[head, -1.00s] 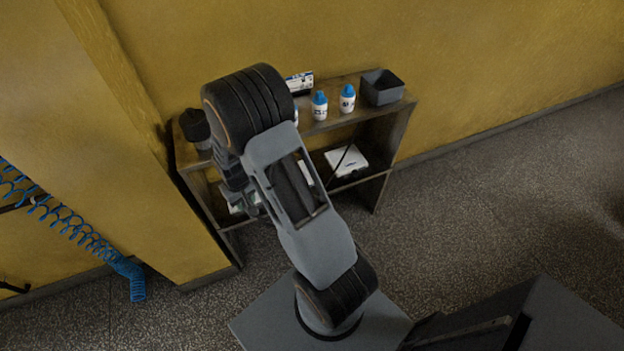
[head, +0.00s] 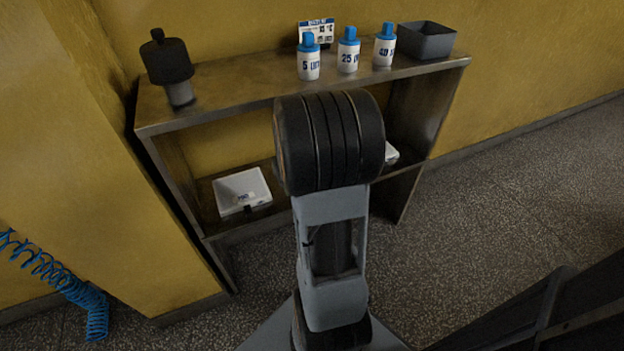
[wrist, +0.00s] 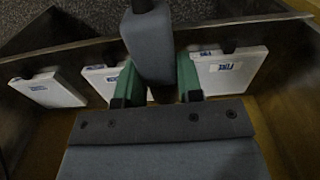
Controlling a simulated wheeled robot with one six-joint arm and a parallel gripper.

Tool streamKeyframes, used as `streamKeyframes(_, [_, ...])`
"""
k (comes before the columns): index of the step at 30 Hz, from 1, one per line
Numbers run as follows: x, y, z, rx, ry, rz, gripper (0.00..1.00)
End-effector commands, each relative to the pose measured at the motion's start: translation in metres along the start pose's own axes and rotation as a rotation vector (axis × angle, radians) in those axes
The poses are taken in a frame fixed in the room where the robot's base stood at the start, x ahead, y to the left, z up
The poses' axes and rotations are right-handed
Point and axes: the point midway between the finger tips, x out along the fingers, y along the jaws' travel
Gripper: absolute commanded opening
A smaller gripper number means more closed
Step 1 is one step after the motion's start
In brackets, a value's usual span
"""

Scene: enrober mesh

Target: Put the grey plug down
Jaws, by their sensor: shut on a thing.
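My gripper (wrist: 158,82) has its two green fingers shut on the grey plug (wrist: 148,46) in the wrist view. The plug is a blue-grey rounded block with a dark stem at its top edge. It is held over or in front of the lower shelf, with white trays on both sides; I cannot tell whether it touches anything. In the head view my arm hides the gripper and the plug.
White labelled trays stand on the lower shelf: one at left (head: 240,192), one partly hidden at right (head: 391,153). Three blue-capped bottles (head: 348,56), a black-capped object (head: 168,66) and a grey bin (head: 427,42) stand on the top shelf (head: 230,90).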

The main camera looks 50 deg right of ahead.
Motion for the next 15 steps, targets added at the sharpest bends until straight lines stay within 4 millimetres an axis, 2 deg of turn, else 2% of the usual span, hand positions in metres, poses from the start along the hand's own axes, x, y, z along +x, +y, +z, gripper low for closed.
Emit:
streamKeyframes(1, [0.009,0.005,0.002,0.011,0.004,0.001,0.0])
streamKeyframes(5, [0.014,0.013,0.005,0.029,0.002,0.001,0.0])
streamKeyframes(8, [0.019,0.017,-0.001,0.036,0.001,0.0,0.0])
streamKeyframes(11, [0.029,0.019,-0.018,0.039,0.0,0.0,0.0])
streamKeyframes(15, [0.045,0.02,-0.053,0.043,0.0,0.0,0.0])
